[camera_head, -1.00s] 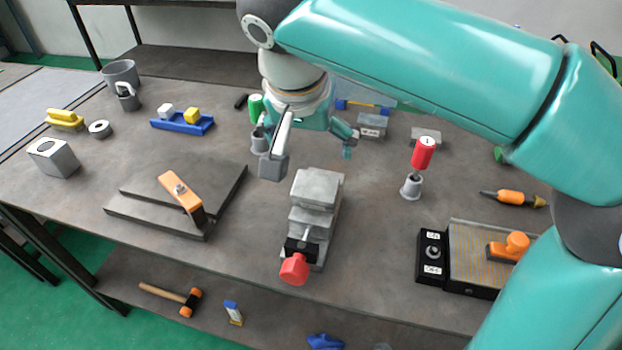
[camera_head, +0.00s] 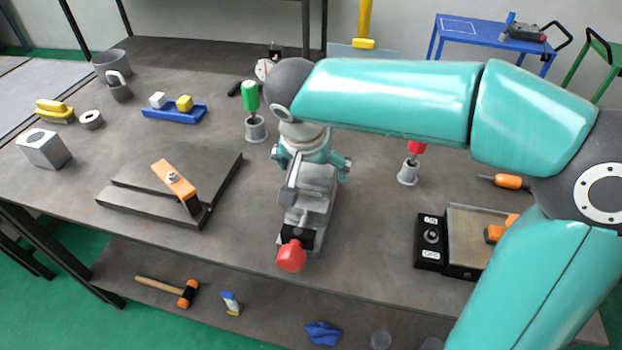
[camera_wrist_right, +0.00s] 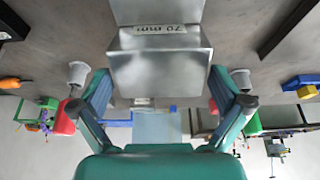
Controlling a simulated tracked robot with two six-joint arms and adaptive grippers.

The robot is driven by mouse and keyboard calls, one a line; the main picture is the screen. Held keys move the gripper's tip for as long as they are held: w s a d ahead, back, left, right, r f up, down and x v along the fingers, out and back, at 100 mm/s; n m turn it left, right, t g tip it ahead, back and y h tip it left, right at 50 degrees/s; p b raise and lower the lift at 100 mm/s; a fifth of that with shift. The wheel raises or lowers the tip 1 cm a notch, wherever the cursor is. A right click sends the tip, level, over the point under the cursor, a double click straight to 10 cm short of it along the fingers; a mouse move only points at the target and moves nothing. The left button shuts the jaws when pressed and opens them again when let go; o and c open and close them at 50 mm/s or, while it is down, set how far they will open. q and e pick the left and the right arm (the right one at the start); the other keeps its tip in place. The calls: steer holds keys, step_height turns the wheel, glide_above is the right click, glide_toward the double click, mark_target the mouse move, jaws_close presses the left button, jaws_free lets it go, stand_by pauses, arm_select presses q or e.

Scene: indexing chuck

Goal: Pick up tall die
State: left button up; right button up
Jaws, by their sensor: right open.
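No piece stands out clearly as the tall die. My right gripper (camera_head: 313,165) points down over the back of a grey stepped metal vise (camera_head: 305,205) with a red knob. In the right wrist view its two teal fingers (camera_wrist_right: 160,84) are spread and empty. A grey metal block marked "70 mm" (camera_wrist_right: 160,62) lies between and beyond their tips. I cannot tell whether the fingers touch it. A green-topped cylinder (camera_head: 250,98) stands in a grey holder left of the gripper. My left gripper is not in view.
A dark plate with an orange clamp (camera_head: 174,180) lies left of the vise. A blue tray (camera_head: 172,113) with small blocks is farther back. A black control box (camera_head: 430,242) stands at the right. A hammer (camera_head: 168,290) lies on the lower shelf.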

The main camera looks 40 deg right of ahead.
steer(key=shift+x, duration=1.4)
steer(key=c, duration=1.5)
steer(key=shift+r, duration=0.15)
steer(key=shift+c, duration=0.9)
steer(key=shift+r, duration=0.1)
